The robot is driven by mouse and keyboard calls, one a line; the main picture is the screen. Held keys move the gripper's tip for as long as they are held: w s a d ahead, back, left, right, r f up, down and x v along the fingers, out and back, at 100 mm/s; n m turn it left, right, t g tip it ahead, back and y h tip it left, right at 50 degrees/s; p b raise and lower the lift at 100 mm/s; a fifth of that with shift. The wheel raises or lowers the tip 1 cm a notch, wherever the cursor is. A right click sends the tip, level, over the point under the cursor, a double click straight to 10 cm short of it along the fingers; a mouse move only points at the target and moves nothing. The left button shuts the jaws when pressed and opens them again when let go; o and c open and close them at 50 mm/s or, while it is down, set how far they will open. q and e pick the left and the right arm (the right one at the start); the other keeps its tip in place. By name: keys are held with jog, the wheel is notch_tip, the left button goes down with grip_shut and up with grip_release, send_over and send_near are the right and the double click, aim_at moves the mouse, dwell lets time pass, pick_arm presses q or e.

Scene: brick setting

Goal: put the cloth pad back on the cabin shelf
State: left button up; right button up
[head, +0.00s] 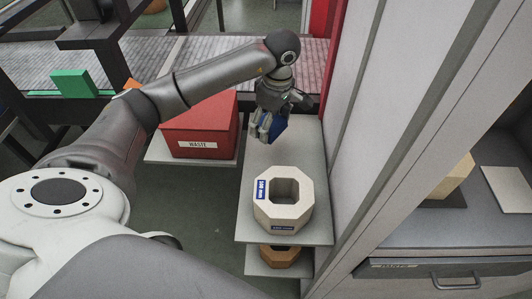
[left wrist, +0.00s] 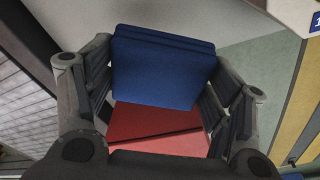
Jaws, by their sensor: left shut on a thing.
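The blue cloth pad (head: 280,124) is between the fingers of my left gripper (head: 268,132). In the left wrist view the pad (left wrist: 163,68) is a dark blue, layered square held between both fingers. The gripper is shut on it, over the back part of a pale grey shelf (head: 262,160). I cannot tell whether the pad touches the shelf. Fingers hide part of the pad in the head view. I cannot tell which surface is the cabin shelf. My right gripper is not in view.
A pale octagonal block (head: 283,225) with a hole stands at the shelf's front. A red waste box (head: 200,128) is on the left. Right of a grey upright, a counter (head: 450,228) bears a wooden block (head: 456,180).

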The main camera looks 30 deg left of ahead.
pick_arm(q)
jog(key=shift+w+a+f+n, duration=0.2)
jog(key=shift+f+n, duration=0.1)
jog(key=shift+n, duration=0.2)
jog(key=shift+w+a+f+n, duration=0.15)
jog(key=shift+f+n, duration=0.15)
jog(key=shift+n, duration=0.2)
jog(key=shift+a+f, duration=0.15)
jog(key=shift+f, duration=0.6)
send_over(266, 153)
notch_tip(266, 153, down, 4)
jog(key=shift+f+p, duration=0.1)
jog(key=shift+p, duration=0.35)
jog(key=shift+d+f, duration=0.2)
jog(key=shift+f, duration=0.3)
notch_tip(266, 153, down, 3)
jog(key=shift+f+p, duration=0.1)
jog(key=shift+p, duration=0.25)
jog(key=shift+w, duration=0.1)
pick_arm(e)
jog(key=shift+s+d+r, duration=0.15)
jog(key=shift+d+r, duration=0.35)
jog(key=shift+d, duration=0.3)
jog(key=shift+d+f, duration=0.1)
